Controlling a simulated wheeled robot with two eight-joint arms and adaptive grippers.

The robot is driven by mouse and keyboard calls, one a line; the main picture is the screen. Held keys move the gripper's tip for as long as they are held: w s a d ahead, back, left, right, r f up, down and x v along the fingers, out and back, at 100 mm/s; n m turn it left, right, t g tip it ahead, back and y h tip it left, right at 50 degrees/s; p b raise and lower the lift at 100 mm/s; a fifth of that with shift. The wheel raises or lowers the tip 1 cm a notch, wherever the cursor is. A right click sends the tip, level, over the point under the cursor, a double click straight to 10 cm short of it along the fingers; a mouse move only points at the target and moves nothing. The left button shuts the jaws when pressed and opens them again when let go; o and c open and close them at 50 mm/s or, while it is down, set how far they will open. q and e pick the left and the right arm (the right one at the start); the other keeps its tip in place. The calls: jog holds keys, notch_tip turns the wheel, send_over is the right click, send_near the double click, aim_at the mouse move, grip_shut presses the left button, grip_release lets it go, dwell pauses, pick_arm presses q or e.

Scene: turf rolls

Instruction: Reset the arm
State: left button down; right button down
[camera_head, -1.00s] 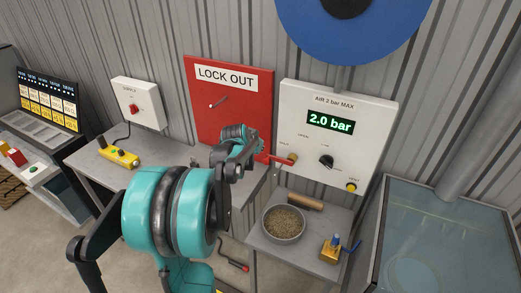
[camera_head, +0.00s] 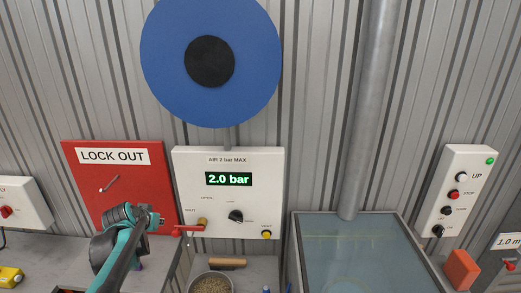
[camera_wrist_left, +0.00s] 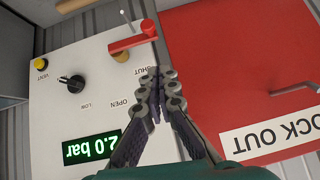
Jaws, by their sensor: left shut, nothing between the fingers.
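My left arm comes in from the lower left of the head view. Its left gripper (camera_head: 160,222) is in front of the right edge of the red LOCK OUT board (camera_head: 85,185). In the left wrist view the left gripper's fingers (camera_wrist_left: 160,76) are shut and empty, close to the red valve handle (camera_wrist_left: 132,43) but seemingly apart from it. The handle also shows in the head view (camera_head: 188,228), pointing left from the white air panel (camera_head: 260,165). The panel display (camera_head: 228,179) reads 2.0 bar. My right gripper is not in view.
A blue disc (camera_head: 160,70) hangs above the panel. A bowl of grain (camera_head: 212,284) stands on the shelf below it. A glass-topped tank (camera_head: 350,255) is at the lower right. An UP/DOWN button box (camera_head: 462,185) is on the right wall.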

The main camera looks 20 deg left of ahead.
pick_arm(q)
jog(key=s+d+f+m+h+b, duration=0.1)
jog(key=s+d+f+b, duration=0.25)
jog(key=d, duration=0.65)
jog(key=s+d+f+h+b, duration=0.1)
jog(key=s+d+f+b, duration=0.25)
jog(key=d, duration=0.55)
jog(key=s+d+f+m+g+b, duration=0.1)
jog(key=s+d+f+b, duration=0.6)
jog(key=s+d+f, duration=0.4)
jog(key=shift+s+d+f+g+h, duration=0.3)
jog(key=shift+s+d+f+h, duration=0.1)
jog(key=shift+d, duration=0.4)
